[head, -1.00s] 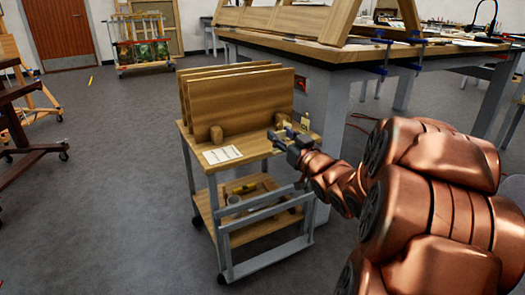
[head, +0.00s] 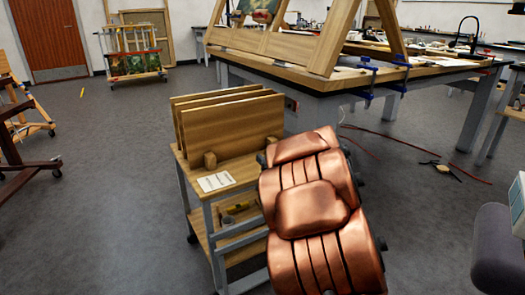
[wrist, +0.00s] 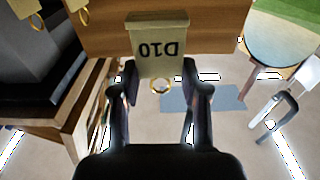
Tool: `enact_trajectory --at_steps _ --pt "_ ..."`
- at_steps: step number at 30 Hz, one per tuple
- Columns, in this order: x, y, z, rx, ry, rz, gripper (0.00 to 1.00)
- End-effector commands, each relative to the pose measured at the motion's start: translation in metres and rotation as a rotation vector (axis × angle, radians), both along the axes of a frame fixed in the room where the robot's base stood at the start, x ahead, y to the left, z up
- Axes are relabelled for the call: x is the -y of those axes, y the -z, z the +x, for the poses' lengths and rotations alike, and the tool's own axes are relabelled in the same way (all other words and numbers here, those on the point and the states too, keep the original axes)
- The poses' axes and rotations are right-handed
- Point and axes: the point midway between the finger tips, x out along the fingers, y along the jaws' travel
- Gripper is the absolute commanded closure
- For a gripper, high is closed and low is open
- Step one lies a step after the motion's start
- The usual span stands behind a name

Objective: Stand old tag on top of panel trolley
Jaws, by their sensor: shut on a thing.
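The panel trolley (head: 243,172) stands left of centre in the head view, with a wooden top, grey legs and a lower shelf. Its right side is hidden behind my copper arm. In the wrist view my gripper (wrist: 160,80) is shut on a tan tag (wrist: 157,30) marked D10. The lettering appears upside down, and a brass ring shows at the tag's lower end, between the fingers. In the head view the gripper and the tag are hidden by my arm.
Wooden panels (head: 235,127) stand upright on the trolley top, with a white paper (head: 215,182) in front. A large workbench (head: 330,88) is behind. More tags with rings (wrist: 76,8) show at the wrist view's upper left.

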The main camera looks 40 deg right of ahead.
Motion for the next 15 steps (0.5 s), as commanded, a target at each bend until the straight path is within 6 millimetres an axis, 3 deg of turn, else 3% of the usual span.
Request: enact_trajectory --at_steps 15 --pt "0.025 0.008 0.058 0.002 -0.004 -0.003 0.87"
